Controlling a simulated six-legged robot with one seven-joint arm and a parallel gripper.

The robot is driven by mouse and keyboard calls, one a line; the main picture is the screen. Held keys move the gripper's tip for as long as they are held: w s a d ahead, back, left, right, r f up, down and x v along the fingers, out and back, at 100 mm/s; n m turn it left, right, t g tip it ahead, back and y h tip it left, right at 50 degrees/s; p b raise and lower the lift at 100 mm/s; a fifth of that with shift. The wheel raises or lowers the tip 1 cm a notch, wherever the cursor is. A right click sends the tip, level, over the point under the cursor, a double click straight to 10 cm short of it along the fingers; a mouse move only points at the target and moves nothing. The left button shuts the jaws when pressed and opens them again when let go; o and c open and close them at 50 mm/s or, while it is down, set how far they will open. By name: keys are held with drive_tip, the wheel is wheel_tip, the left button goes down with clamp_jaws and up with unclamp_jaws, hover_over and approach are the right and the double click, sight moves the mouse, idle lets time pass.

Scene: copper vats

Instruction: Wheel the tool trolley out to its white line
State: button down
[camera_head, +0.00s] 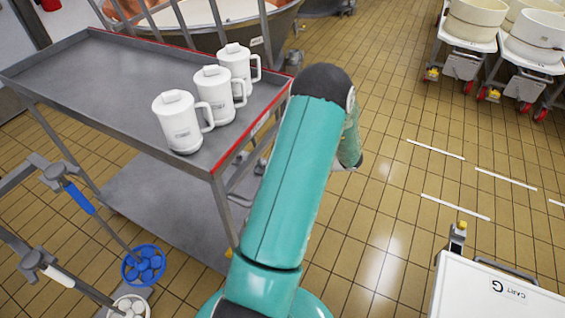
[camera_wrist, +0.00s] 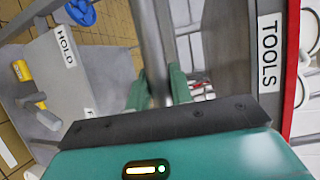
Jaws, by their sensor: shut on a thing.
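The grey metal trolley (camera_head: 110,85) stands at the left of the head view, with a red edge strip along its near right side. Its top edge carries a TOOLS label (camera_wrist: 269,40) in the wrist view. My gripper (camera_wrist: 160,88) is shut on a grey upright bar (camera_wrist: 153,45), which runs between its green fingers beside the trolley's top. In the head view the gripper is hidden behind my arm. Short white lines (camera_head: 455,207) are painted on the tiles at right, apart from the trolley.
A white cart marked G (camera_head: 490,295) stands at lower right, and tub carts (camera_head: 470,35) at upper right. Tiled floor between them is clear.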

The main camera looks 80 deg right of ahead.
drive_tip(key=c, duration=1.3)
unclamp_jaws()
drive_tip(key=shift+s, duration=0.45)
drive_tip(key=shift+o, duration=0.2)
drive_tip(key=shift+w, duration=0.2)
drive_tip(key=v, duration=1.3)
drive_tip(key=shift+s, duration=0.4)
drive_tip(key=shift+r, duration=0.1)
